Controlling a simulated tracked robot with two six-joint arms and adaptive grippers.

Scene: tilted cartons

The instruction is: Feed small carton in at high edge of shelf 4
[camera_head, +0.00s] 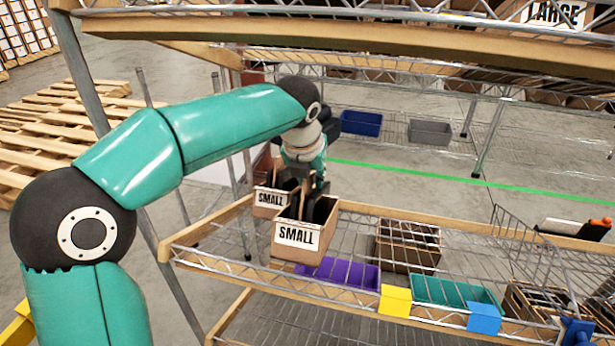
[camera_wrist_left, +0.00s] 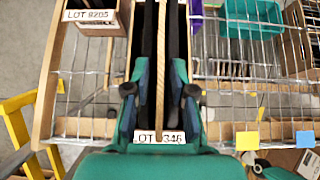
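A brown small carton (camera_head: 298,238) with a "SMALL" label is at the left end of the wire shelf (camera_head: 200,262). In the left wrist view, the carton's upright divider (camera_wrist_left: 160,60) stands between my fingers, above its "LOT 346" label. My left gripper (camera_head: 306,195) reaches down into the carton. Its fingers (camera_wrist_left: 160,85) stand on both sides of the divider, with dark gaps between. Whether the carton's base rests on the wires is hidden. A second small carton (camera_head: 270,197) is behind and to the left; its label reads "LOT 8205" in the wrist view (camera_wrist_left: 92,15).
A divided brown carton (camera_head: 407,246) and a green bin (camera_head: 455,292) stand further right. Yellow (camera_head: 395,301) and blue (camera_head: 484,318) tags hang on the front rail. An upper shelf beam (camera_head: 300,32) crosses above.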

